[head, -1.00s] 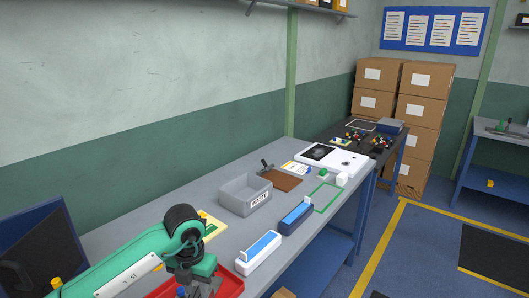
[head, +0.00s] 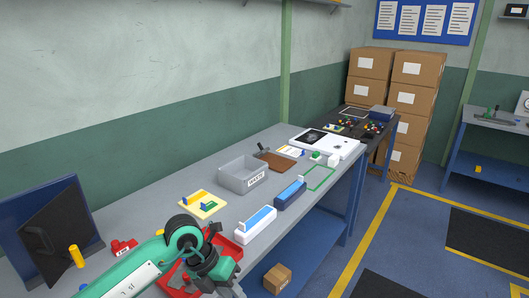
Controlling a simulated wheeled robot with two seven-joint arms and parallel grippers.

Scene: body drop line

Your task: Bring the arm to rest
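My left arm, green with dark joints, comes in from the lower left of the head view. Its wrist bends right over the red tray (head: 229,247). My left gripper (head: 232,290) is at the bottom edge of the view, partly cut off and seen from behind, so its fingers and anything between them are unclear. My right gripper is not in view.
The grey workbench (head: 150,205) holds a grey labelled bin (head: 242,178), a yellow fixture (head: 202,205), two blue-and-white blocks, a brown mat and a white panel (head: 325,143). A dark blue panel stands at left. Open floor lies to the right.

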